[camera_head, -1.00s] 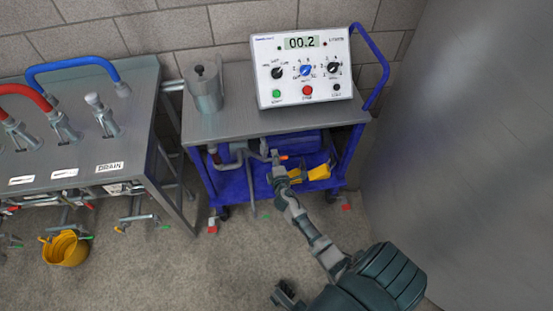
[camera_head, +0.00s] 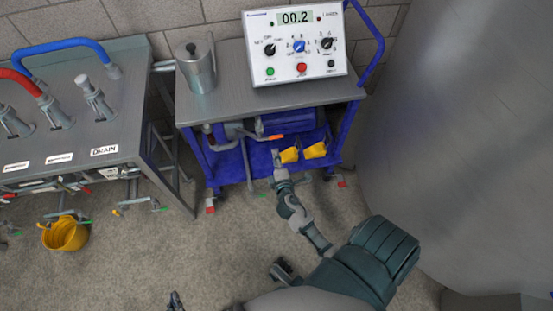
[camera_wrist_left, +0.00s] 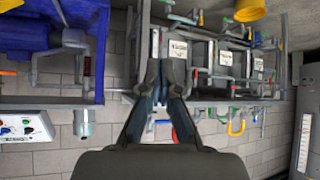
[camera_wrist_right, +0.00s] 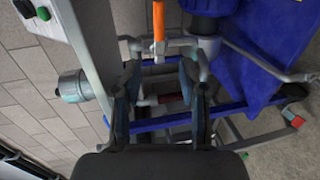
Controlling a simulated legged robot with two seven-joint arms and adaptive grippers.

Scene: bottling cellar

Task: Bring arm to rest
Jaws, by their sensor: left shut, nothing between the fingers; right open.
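My right arm reaches forward in the head view, and its right gripper (camera_head: 278,160) is just in front of the blue cart's lower part. In the right wrist view the right gripper (camera_wrist_right: 158,70) is open, with its fingers apart and grey pipes behind them. An orange handle (camera_wrist_right: 158,22) is beyond the fingertips; it also shows in the head view (camera_head: 274,137). I cannot tell whether the fingers touch any pipe. My left gripper (camera_wrist_left: 165,72) is shut and empty in the left wrist view. In the head view only a small part of it (camera_head: 176,302) shows at the bottom edge.
The blue cart (camera_head: 230,176) carries a control box (camera_head: 297,75) reading 00.2 and a metal canister (camera_head: 196,66). Yellow pieces (camera_head: 289,155) sit low on it. A steel bench (camera_head: 100,132) with hoses is left, a yellow bucket (camera_head: 66,234) below. A large grey tank (camera_head: 460,130) fills the right.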

